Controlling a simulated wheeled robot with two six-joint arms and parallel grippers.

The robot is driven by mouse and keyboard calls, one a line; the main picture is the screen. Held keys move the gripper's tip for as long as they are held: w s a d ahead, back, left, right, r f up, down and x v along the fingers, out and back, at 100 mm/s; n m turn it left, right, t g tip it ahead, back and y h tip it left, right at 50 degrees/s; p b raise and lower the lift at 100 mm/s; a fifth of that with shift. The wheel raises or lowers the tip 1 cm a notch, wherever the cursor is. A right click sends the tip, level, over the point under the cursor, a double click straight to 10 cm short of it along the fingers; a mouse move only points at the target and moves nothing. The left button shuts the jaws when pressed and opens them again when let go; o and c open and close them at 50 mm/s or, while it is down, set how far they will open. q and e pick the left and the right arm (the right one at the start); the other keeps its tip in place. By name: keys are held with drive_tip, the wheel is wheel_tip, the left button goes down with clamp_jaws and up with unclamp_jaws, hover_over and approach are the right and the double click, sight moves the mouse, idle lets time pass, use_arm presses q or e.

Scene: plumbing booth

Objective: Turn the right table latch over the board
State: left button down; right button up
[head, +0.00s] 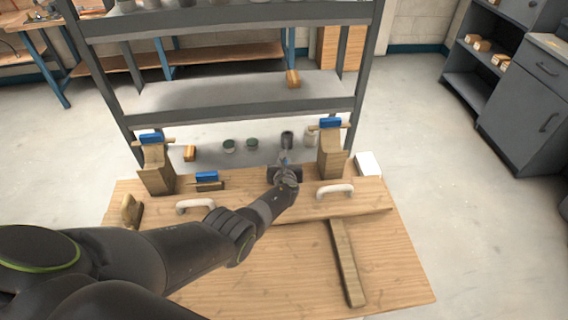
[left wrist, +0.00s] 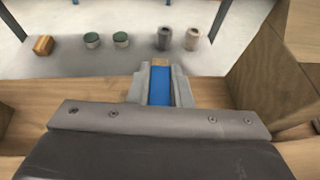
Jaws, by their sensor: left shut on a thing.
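My left gripper (head: 284,163) is over the back middle-right of the table, its arm reaching in from the left. In the left wrist view (left wrist: 159,88) its grey fingers are shut on both sides of a blue latch (left wrist: 159,84) with a wooden end showing beyond them. In the head view the gripper mostly hides this right table latch. The wooden board (head: 265,212) lies along the table, with two white handles (head: 335,191) (head: 195,204). The left table latch (head: 207,177), also blue, sits on wood behind the left handle. My right gripper is not in view.
Two wooden posts (head: 333,160) (head: 157,178) with blue-topped latches stand at the table's back edge, one right of my left gripper. A loose wooden bar (head: 346,264) lies on the front table (head: 275,275). A grey shelf frame (head: 235,112) stands behind.

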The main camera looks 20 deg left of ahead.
use_arm(q)
drive_tip(key=c, duration=1.3)
unclamp_jaws()
drive_tip(key=shift+s+d+r+p, duration=0.15)
drive_tip(key=shift+s+r+p, duration=0.15)
drive_tip(key=shift+p, duration=0.2)
drive_tip(key=p+v, duration=0.5)
drive_tip(key=v, duration=0.2)
drive_tip(key=shift+s+r, duration=0.2)
drive_tip(key=shift+s, duration=0.1)
drive_tip(key=shift+p+v, duration=1.5)
drive_tip(key=shift+v, duration=2.95)
